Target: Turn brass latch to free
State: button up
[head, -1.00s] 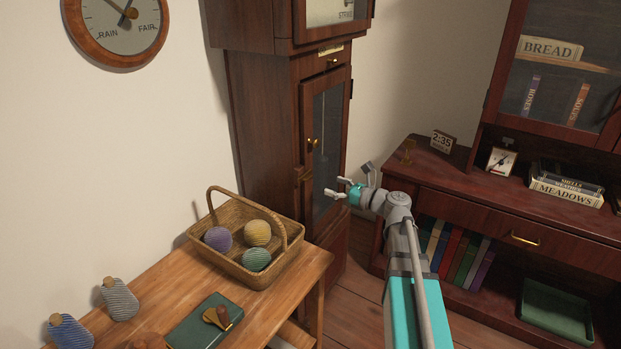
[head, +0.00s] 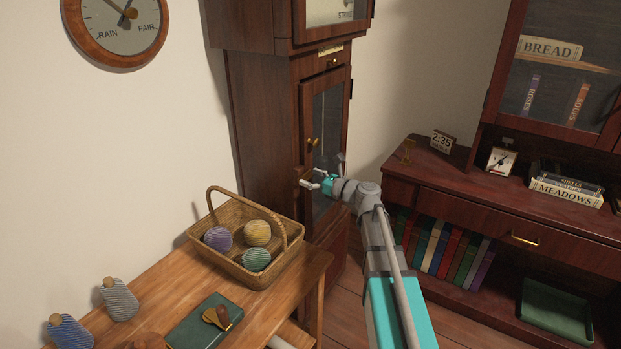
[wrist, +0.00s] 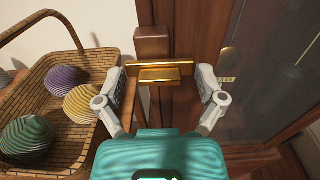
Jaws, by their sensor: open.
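The brass latch (wrist: 172,66) shows in the wrist view as a level bar with a brass block just below its middle. It lies across the edge of the clock case door (wrist: 262,95). My gripper (wrist: 161,82) is open, with one finger to the left and one to the right of the latch. I see no finger closed on it. In the head view my gripper (head: 310,178) is at the left edge of the clock door, below the brass knob (head: 312,142). There the latch is too small and covered to make out clearly.
A wicker basket (head: 205,243) with yarn balls stands close to the left on a wooden table (head: 262,318). The knob (wrist: 229,57) is right of my fingers. A dark red cabinet (head: 450,190) stands at the right.

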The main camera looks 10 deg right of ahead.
jog(key=c, duration=1.2)
jog(key=shift+o, duration=0.2)
jog(key=shift+n, duration=0.3)
jog(key=n, duration=1.3)
jog(key=shift+a, duration=0.1)
jog(key=shift+w+n, duration=0.1)
jog(key=shift+n, duration=2.1)
